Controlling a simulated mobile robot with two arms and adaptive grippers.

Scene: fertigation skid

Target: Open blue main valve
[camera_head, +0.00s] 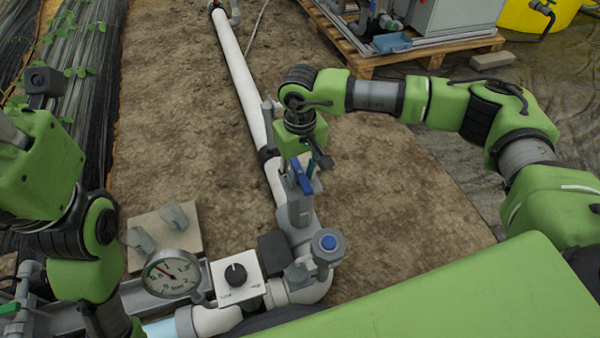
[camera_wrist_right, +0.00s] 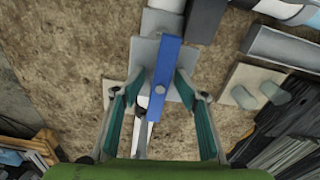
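The blue valve handle (camera_head: 302,177) sits on a grey valve body (camera_head: 300,212) in the white pipe, near the middle of the head view. In the right wrist view the blue handle (camera_wrist_right: 164,72) is a flat bar with a round fastener, lying roughly along the pipe with a slight tilt. My right gripper (camera_wrist_right: 152,92) is open. Its teal-padded fingers stand on either side of the handle's near end, with gaps visible. In the head view my right gripper (camera_head: 311,162) is just above the handle and partly hidden by its wrist. My left gripper is not in view; only its arm shows.
A pressure gauge (camera_head: 172,273), a white box with a black knob (camera_head: 237,277) and a blue-capped fitting (camera_head: 328,243) are close to the valve. The white pipe (camera_head: 239,70) runs away over bare soil. A wooden pallet (camera_head: 362,62) with equipment stands at the back right.

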